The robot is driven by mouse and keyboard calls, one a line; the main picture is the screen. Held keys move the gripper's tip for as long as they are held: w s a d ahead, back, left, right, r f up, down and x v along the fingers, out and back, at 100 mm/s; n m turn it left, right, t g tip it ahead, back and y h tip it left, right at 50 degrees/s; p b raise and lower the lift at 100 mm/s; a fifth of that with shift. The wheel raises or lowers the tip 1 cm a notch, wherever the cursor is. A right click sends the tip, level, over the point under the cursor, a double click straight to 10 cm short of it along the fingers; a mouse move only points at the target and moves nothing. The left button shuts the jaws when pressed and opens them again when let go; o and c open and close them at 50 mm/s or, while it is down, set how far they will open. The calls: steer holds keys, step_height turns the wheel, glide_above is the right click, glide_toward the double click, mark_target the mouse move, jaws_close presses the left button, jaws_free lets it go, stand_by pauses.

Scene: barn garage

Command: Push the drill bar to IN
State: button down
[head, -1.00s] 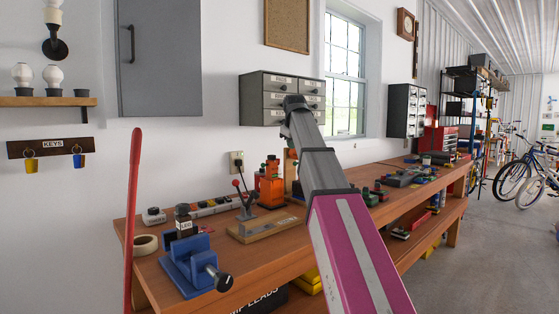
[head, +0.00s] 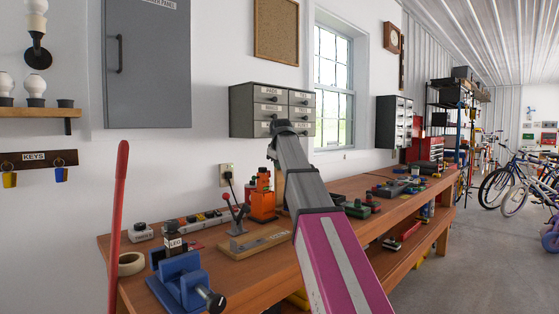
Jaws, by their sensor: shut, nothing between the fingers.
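A small upright lever with a red knob (head: 227,198) stands on a wooden base (head: 262,243) with a blurred label. An orange device (head: 263,203) stands just behind it. A blue vise (head: 180,283) with a black-ended handle is at the near left end of the bench. My magenta and grey arm reaches up across the middle of the picture and hides part of the bench.
The wooden workbench (head: 285,262) runs along the wall to the back right. A red pole (head: 119,215) stands at its near left end. Grey drawer cabinets (head: 272,108) hang above. Open floor (head: 470,270) lies to the right, with bicycles (head: 512,183) beyond.

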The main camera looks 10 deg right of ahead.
steer(key=w+d+f, duration=0.2)
steer(key=w+f, duration=0.3)
steer(key=shift+w+d, duration=0.35)
steer(key=shift+d, duration=0.05)
steer(key=shift+w+d, duration=0.55)
steer(key=shift+d, duration=0.3)
steer(key=s+a+r, duration=0.3)
steer(key=s+r, duration=0.5)
steer(key=r, duration=0.1)
steer(key=shift+s+r, duration=0.15)
steer(key=shift+s, duration=0.1)
